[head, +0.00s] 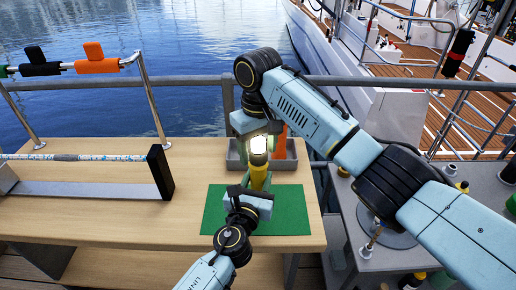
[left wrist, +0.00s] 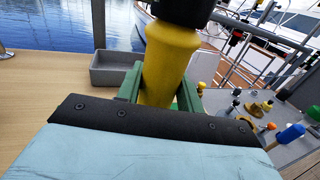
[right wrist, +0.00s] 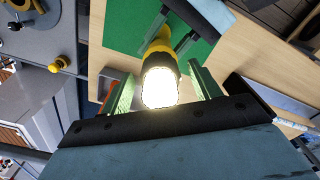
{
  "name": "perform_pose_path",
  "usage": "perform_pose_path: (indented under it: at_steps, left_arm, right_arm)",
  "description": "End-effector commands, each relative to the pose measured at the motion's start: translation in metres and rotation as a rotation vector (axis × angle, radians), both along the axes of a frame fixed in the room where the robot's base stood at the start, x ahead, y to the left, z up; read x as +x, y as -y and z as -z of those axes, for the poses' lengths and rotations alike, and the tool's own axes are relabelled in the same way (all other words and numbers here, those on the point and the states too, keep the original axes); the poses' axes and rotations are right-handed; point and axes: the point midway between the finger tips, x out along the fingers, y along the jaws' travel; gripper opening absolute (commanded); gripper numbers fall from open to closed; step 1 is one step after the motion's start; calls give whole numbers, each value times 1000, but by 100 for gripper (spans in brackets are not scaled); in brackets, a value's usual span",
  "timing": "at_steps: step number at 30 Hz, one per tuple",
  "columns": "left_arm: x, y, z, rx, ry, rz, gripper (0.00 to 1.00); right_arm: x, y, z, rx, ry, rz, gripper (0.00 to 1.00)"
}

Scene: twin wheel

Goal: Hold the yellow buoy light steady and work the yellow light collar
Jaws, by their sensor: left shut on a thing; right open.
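The yellow buoy light (head: 259,178) stands upright over a green mat (head: 292,212). Its clear top glows bright white, also in the right wrist view (right wrist: 160,88). A dark collar (right wrist: 158,60) rings the light just below the glowing top. My left gripper (head: 257,190) is shut on the yellow body, with green fingers on both sides of it in the left wrist view (left wrist: 162,92). My right gripper (head: 263,138) is above, pointing down. Its fingers (right wrist: 163,88) are open on either side of the glowing top, with gaps visible. The light's base is hidden.
A grey tray (head: 291,162) sits behind the mat, with an orange thing beside the light. A long rod on a stand (head: 85,157) occupies the left of the wooden table. A grey side table (head: 350,225) with several small parts is at right. A metal rail (head: 190,80) runs behind.

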Motion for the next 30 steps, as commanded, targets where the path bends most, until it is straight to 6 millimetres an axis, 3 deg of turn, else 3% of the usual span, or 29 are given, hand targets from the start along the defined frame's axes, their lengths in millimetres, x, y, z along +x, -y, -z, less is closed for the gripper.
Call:
perform_pose_path:
  at_steps: [15, 21, 30]
  left_arm:
    - [-2, -1, 6, 3, -11, -1, 9]
    - [-2, -1, 6, 3, -11, -1, 9]
    - [-2, -1, 6, 3, -11, -1, 9]
  right_arm:
    - [0, 1, -98, -2, 6, 1, 62]
    - [-1, 0, -114, 1, 3, 0, 62]
    - [-1, 0, -116, 2, 2, 0, 62]
